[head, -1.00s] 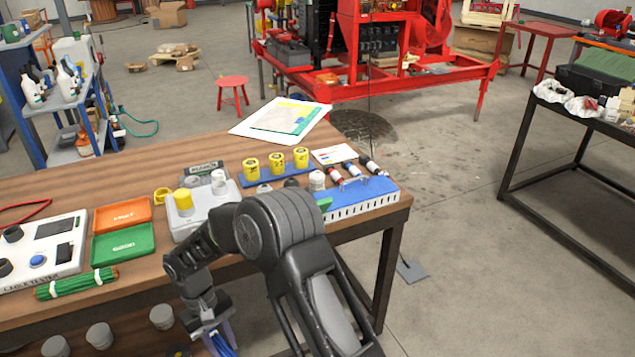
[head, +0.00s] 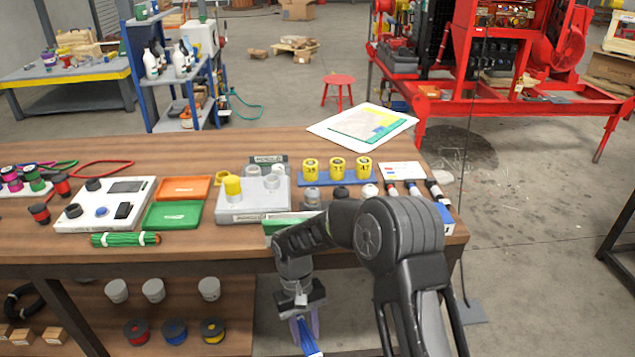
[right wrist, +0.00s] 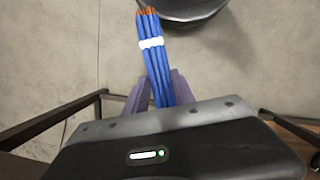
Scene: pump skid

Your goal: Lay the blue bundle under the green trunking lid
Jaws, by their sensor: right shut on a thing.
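The blue bundle (head: 308,342) is several blue strands with orange tips and a white band; it also shows in the right wrist view (right wrist: 151,48). My right gripper (head: 304,330) is shut on it, in front of the table's front edge and below the tabletop. In the right wrist view the purple fingers (right wrist: 158,92) are on both sides of the bundle. The green trunking lid (head: 288,221) shows as a green strip at the table's front edge, partly hidden by my right arm. The trunking's blue and white right end (head: 446,216) shows beyond the arm. My left gripper is out of view.
A green bundle (head: 125,239) lies near the front edge at left. Orange (head: 184,188) and green (head: 172,214) trays, a grey block (head: 250,208) and yellow cylinders (head: 337,169) stand on the table (head: 230,146). A lower shelf holds cups and spools.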

